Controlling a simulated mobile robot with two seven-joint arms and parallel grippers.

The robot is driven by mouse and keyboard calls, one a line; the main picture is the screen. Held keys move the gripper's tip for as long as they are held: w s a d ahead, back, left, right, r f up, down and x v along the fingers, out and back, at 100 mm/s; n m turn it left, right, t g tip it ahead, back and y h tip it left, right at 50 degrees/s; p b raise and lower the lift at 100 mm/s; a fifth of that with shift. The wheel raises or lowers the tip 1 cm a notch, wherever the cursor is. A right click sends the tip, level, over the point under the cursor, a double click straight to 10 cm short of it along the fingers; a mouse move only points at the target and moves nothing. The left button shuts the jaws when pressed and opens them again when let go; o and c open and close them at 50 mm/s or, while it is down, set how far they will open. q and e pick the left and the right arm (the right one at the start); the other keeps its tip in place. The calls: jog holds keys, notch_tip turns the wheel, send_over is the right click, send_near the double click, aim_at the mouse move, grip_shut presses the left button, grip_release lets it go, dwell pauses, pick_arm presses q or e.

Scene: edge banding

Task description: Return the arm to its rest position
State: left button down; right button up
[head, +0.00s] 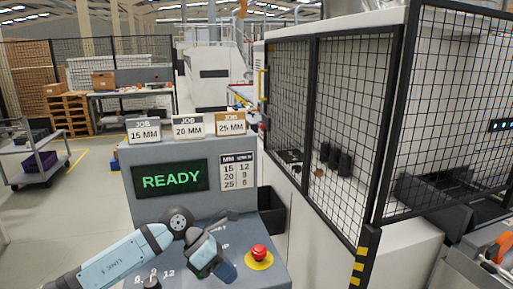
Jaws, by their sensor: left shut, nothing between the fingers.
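My left arm comes in from the lower left, with a light blue link, and bends in front of the grey control console (140,208). My left gripper (229,216) is the small dark part at its end, just above the console's sloping top and left of the red button (259,252). It is shut and holds nothing. Its fingers are small and partly hidden by the wrist. I cannot tell whether it touches the console. The console's screen (171,178) reads READY in green. My right gripper is not in view.
Job cards for 15 MM (144,130), 20 MM (188,126) and 25 MM (230,123) stand on the console. A number chart (238,171) is beside the screen. A black mesh fence (345,100) closes off the right. A cart (42,160) stands left. Floor between is clear.

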pick_arm(q)
jog(key=s+d+r+n+t+h+p, duration=0.25)
jog(key=s+d+n+h, duration=0.35)
jog(key=s+n+h, duration=0.4)
jog(key=a+f+n+t+y+p, duration=0.1)
jog(key=a+f+n+t+y, duration=0.35)
jog(key=n+t, duration=0.6)
jog(key=a+f+n+t+y+p, duration=0.1)
jog(key=a+f+n+t+y, duration=0.35)
jog(key=n, duration=1.05)
jog(key=s+a+f+n+g+y, duration=0.2)
jog(key=s+a+f+n+y, duration=0.1)
jog(key=s+a+f+n, duration=0.2)
jog(key=s+a+f+n+g+y+p, duration=0.1)
jog(key=s+a+f+n+g+y, duration=0.1)
jog(key=s+a+f+n, duration=0.3)
jog(key=s+f+n+y, duration=0.1)
jog(key=s+f, duration=0.3)
jog(key=s, duration=0.2)
jog(key=shift+f, duration=0.35)
jog(key=shift+n, duration=0.25)
